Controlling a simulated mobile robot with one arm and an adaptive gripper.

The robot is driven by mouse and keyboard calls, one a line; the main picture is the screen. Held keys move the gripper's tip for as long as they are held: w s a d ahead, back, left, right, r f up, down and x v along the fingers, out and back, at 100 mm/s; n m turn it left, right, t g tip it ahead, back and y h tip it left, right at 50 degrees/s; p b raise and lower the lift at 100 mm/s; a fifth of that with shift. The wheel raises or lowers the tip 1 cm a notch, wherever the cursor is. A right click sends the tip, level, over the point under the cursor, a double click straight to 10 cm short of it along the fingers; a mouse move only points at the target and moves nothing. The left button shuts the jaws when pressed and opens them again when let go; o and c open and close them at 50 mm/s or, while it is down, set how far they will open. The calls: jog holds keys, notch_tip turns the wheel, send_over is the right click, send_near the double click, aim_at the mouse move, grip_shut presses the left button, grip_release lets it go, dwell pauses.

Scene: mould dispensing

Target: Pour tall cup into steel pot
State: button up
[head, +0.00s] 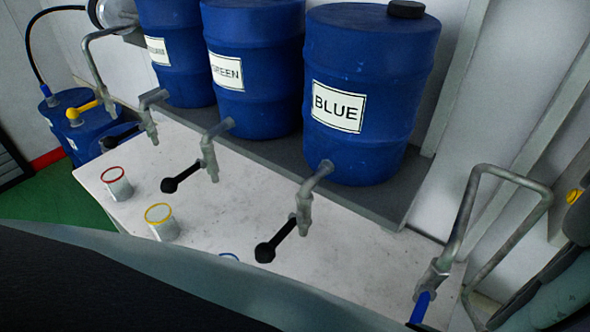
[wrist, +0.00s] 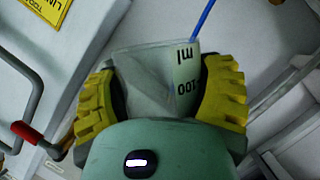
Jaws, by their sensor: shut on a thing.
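A translucent cup (wrist: 150,80) with a white label reading "ml" and "100" is between the yellow ridged fingers of my gripper (wrist: 162,90) in the wrist view. The fingers press on its two sides. The label lettering appears upside down, and I cannot tell the cup's tilt or what it contains. A thin blue rod (wrist: 203,19) shows at the cup's upper right edge; I cannot tell whether it is inside or behind. My gripper and this cup are out of the head view. I cannot identify a steel pot in either view.
Blue drums stand on a grey shelf (head: 375,203), one labelled BLUE (head: 372,60), with taps over a white table (head: 245,190). A red-rimmed can (head: 118,188) and a yellow-rimmed can (head: 163,228) stand there. A blue-handled pipe (head: 465,215) is at right. A red-ended bar (wrist: 28,133) is in the wrist view.

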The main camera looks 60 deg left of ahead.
jog(key=shift+r+m+p, duration=0.35)
jog(key=shift+m+p, duration=0.25)
jog(key=shift+p, duration=0.35)
jog(key=shift+w+m+g+y+p, duration=0.1)
jog(key=shift+m+g+y+p, duration=0.5)
jog(key=shift+m+y+p, duration=0.15)
jog(key=shift+f+m+y, duration=0.1)
jog(key=shift+m+y, duration=0.15)
jog(key=shift+m, duration=0.3)
jog(key=shift+m+g+y+b, duration=0.4)
jog(key=shift+m+y+b, duration=0.2)
jog(key=shift+m+b, duration=0.3)
jog(key=shift+r+m+y+b, duration=0.25)
jog(key=shift+m+b, duration=0.25)
jog(key=shift+b, duration=0.25)
